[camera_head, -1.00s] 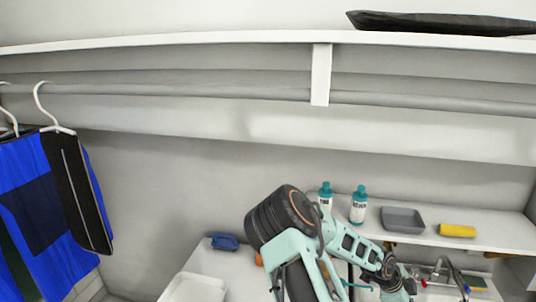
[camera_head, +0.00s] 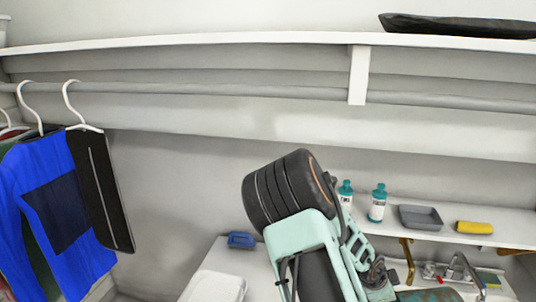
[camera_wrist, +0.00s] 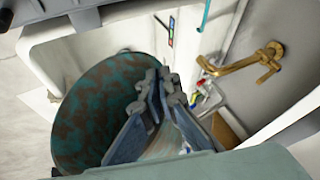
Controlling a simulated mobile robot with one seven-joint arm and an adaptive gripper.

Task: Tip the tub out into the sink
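The tub, round and mottled teal and rust-brown, fills the left of the wrist view (camera_wrist: 90,115), its dark inside facing the camera. In the head view a small part of it (camera_head: 428,295) shows at the bottom edge. My gripper (camera_wrist: 163,84) has its two fingers close together on either side of the tub's wall at the rim; it looks shut on it. In the head view the gripper (camera_head: 378,275) is partly hidden by my arm.
A shelf above the counter holds two teal-capped bottles (camera_head: 377,203), a grey tray (camera_head: 420,217) and a yellow roll (camera_head: 474,227). A blue item (camera_head: 241,240) and white container (camera_head: 214,287) are at left.

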